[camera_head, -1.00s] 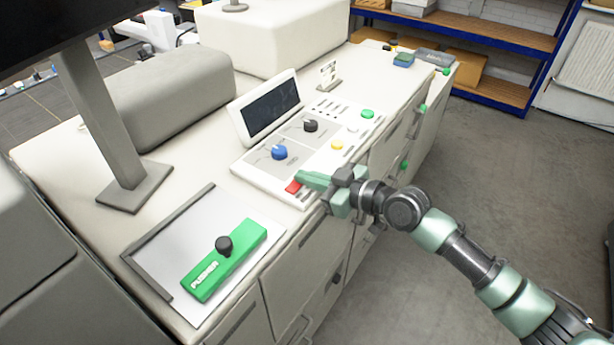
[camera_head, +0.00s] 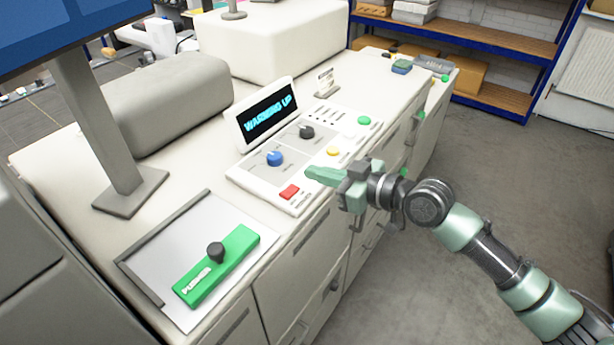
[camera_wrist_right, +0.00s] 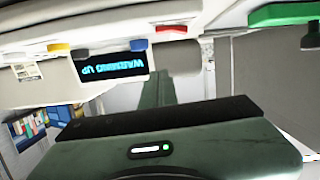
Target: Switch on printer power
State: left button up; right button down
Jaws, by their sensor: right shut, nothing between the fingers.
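The printer (camera_head: 140,215) is a long cream machine with a control panel (camera_head: 250,178) on its top. A red rocker switch (camera_head: 289,192) sits at the panel's near corner; it also shows in the right wrist view (camera_wrist_right: 171,29). The small display (camera_head: 268,113) is lit and reads "WARMING UP"; it shows upside down in the right wrist view (camera_wrist_right: 113,68). My right gripper (camera_head: 312,174) is shut and empty, its green fingertips just right of the red switch and apart from it. My left gripper is not in view.
A blue knob (camera_head: 274,158), a black knob (camera_head: 306,132), and yellow (camera_head: 333,151) and green (camera_head: 364,120) buttons share the panel. A green pusher block (camera_head: 217,266) lies on the tray at front left. A monitor stand (camera_head: 100,130) rises at left. Floor at right is clear.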

jog(key=b+v, duration=0.2)
jog(key=v, duration=0.4)
jog(key=shift+d, duration=0.2)
jog(key=shift+s+r, duration=0.1)
jog(key=shift+r, duration=0.05)
